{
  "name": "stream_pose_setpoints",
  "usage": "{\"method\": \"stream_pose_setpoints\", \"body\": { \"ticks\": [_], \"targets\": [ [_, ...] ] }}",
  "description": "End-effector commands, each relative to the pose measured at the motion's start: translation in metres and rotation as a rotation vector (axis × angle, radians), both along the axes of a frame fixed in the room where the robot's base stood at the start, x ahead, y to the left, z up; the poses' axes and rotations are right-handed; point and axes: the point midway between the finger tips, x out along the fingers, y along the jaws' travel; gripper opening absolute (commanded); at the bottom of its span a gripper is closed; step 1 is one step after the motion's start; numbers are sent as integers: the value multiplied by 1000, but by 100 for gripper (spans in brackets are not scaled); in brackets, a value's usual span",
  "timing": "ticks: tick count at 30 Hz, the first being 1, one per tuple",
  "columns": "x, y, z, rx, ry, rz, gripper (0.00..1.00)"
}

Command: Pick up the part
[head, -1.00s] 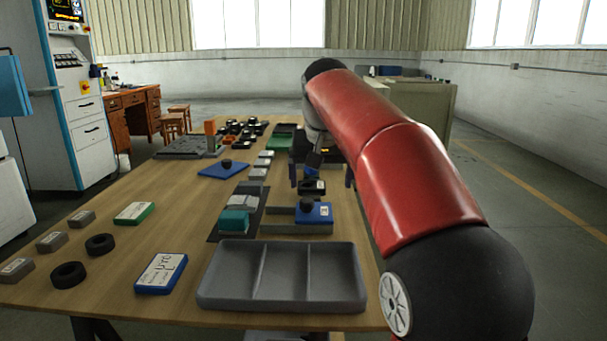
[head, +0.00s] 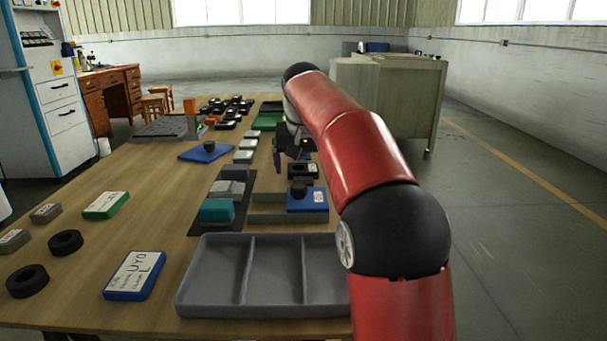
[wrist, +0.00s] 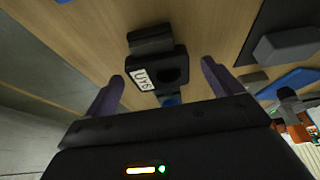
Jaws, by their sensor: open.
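A black part (wrist: 168,70) with a round dark recess and a white label reading "UY6" lies on the wooden table in the wrist view. It appears between my gripper's two purple fingers, with clear gaps on both sides. My gripper (wrist: 162,72) is open and empty. In the head view, my gripper (head: 292,156) points down over the table's right side, and a black labelled part (head: 303,171) shows just below and beside it. My arm hides some of that area. How high the fingertips are above the part is hard to tell.
A blue block with a black knob (head: 307,198) sits on a grey fixture nearer the camera. A grey three-compartment tray (head: 262,306) stands at the table's front. Several grey blocks lie left of the gripper. The left-centre table (head: 160,205) is mostly clear.

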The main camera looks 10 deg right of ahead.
Motion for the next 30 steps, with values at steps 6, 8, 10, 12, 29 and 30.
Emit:
{"method": "stream_pose_setpoints", "body": {
  "ticks": [6, 8, 10, 12, 29, 30],
  "targets": [
    [0, 0, -1, 0, -1, 0, 90],
    [0, 0, -1, 0, -1, 0, 82],
    [0, 0, -1, 0, -1, 0, 73],
    [0, 0, -1, 0, -1, 0, 63],
    [0, 0, 3, -1, -4, 0, 26],
    [0, 0, 5, 0, -4, 0, 26]
  ]
}}
